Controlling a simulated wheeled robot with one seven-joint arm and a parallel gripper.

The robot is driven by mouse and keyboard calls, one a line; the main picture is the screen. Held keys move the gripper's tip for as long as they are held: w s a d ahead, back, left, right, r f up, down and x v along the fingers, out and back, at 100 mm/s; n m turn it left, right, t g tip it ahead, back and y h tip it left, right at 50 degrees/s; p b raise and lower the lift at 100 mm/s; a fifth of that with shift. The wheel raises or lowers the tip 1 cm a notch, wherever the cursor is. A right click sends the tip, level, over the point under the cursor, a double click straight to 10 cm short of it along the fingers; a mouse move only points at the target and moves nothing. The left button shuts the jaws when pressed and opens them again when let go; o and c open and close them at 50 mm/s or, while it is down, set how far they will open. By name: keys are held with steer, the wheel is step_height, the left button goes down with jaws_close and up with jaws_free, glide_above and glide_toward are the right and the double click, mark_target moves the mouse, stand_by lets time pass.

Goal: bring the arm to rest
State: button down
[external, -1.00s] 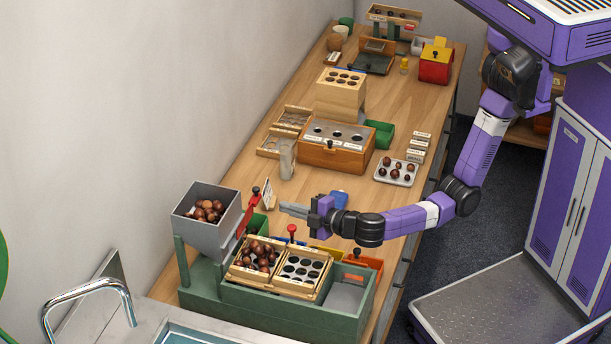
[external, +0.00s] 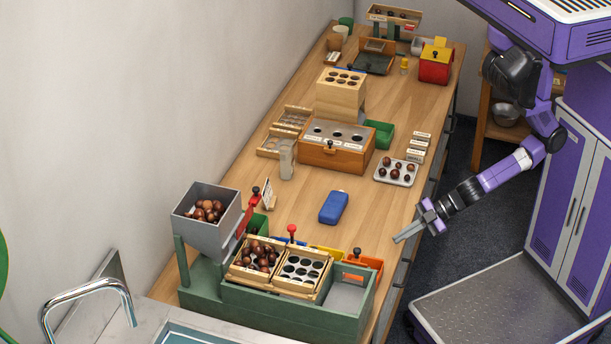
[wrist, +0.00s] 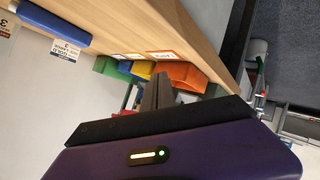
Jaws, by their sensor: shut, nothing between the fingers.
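My gripper (external: 409,232) is shut and empty at the right edge of the wooden bench in the external view. The arm reaches down and left to it from my column. In the wrist view my gripper's fingers (wrist: 158,92) show together, with the bench edge and coloured bins beyond them. Nothing is held.
The wooden bench (external: 384,212) carries a blue block (external: 334,207) left of my gripper. A green stand (external: 245,303) with chestnut trays and a grey hopper (external: 205,222) stands at the near end. A tray of chestnuts (external: 381,174) lies near the right edge. Dark floor lies right of the bench.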

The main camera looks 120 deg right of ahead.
steer(key=s+a+r+m+t+y+b, duration=0.1)
steer(key=s+a+r+m, duration=0.1)
steer(key=s+r, duration=0.4)
steer(key=s+a+r+m+t+y+b, duration=0.1)
steer(key=s+a+r+m+t, duration=0.1)
steer(key=s+r, duration=0.4)
step_height(320, 180, up, 3)
steer(key=shift+a+r+m, duration=0.1)
steer(key=shift+a+m, duration=0.3)
steer(key=shift+a, duration=0.05)
stand_by(0.5)
